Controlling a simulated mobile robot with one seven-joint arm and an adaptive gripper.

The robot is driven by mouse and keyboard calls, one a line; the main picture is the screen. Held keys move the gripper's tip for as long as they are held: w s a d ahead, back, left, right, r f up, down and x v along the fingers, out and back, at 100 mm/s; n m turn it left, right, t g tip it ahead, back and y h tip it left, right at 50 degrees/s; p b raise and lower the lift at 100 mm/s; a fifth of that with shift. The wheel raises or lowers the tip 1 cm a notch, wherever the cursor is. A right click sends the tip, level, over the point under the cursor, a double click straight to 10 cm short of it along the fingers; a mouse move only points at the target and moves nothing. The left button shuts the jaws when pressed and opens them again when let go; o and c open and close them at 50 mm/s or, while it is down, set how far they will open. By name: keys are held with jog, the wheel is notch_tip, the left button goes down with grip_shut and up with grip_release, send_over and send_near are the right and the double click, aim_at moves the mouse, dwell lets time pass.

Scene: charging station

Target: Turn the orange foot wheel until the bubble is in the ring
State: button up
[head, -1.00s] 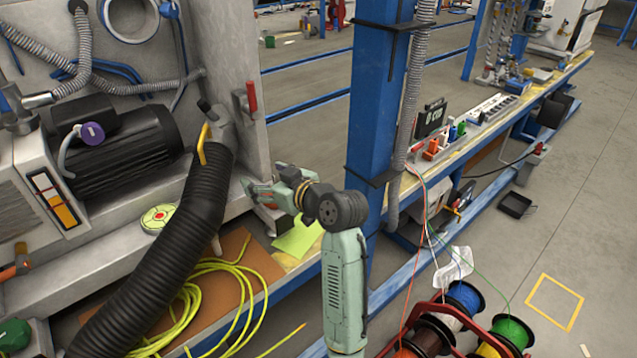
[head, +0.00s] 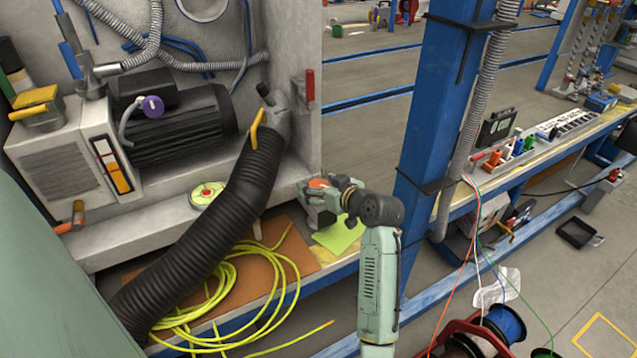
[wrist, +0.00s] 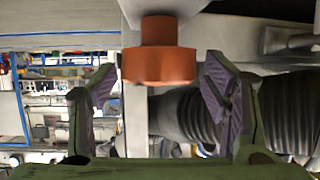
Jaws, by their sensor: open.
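The orange foot wheel (wrist: 160,65) hangs on a short stem under a grey metal part in the wrist view. My gripper (wrist: 160,85) is open, with one finger on each side of the wheel; a gap shows on both sides. In the head view my gripper (head: 322,196) is at the front right corner of the grey machine, with an orange patch showing at its jaws. The round yellow-green level (head: 207,194) with a red mark lies on the machine's ledge, left of the black hose. Its bubble is too small to make out.
A thick black ribbed hose (head: 225,215) runs down between the level and my gripper, and shows behind the wheel in the wrist view. Yellow cable (head: 215,290) lies coiled on the bench below. A blue post (head: 445,110) stands right of my arm.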

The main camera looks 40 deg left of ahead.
jog(key=shift+w+a+f, duration=0.1)
jog(key=shift+a+f, duration=0.05)
jog(key=shift+a, duration=0.2)
jog(key=shift+c, duration=0.4)
jog(key=c, duration=1.1)
